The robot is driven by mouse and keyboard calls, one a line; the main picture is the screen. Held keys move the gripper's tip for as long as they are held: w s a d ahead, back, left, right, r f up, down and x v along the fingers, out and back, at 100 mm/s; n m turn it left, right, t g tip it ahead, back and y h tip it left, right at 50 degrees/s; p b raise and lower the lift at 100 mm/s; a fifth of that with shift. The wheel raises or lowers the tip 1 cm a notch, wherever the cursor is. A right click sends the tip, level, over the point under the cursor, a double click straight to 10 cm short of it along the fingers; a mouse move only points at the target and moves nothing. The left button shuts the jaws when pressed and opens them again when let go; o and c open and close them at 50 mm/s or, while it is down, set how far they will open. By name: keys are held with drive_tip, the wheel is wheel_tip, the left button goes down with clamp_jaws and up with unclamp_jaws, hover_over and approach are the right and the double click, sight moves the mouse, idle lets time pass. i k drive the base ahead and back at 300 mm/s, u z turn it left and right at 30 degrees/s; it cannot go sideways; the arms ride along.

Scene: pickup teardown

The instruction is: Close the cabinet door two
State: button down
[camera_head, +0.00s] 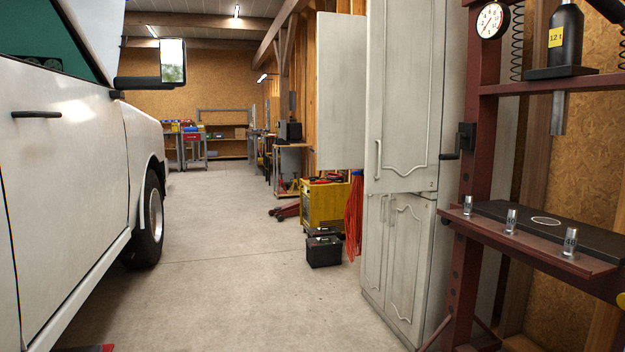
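The grey-white cabinet (401,270) stands right of centre with its front facing the aisle. Its upper near door, marked 2 (410,90), has a handle (378,160) at its left edge. Door two looks ajar: its handle edge lies left of the seam between the lower doors, and it spans more than the lower right door. How far it stands out is hard to tell. A plain upper door panel (340,90) stands swung open at the cabinet's far side. The two lower doors look shut. My gripper is not in view.
A dark red press (470,120) with a shelf of small weights stands close at right. A white vehicle (75,165) fills the left. A black battery box (324,250) and yellow machine (325,203) stand beyond the cabinet. The floor between (230,270) is clear.

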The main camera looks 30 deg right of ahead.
sight(405, 48)
drive_tip(key=z, duration=0.5)
drive_tip(key=i, duration=1.5)
drive_tip(key=z, duration=0.55)
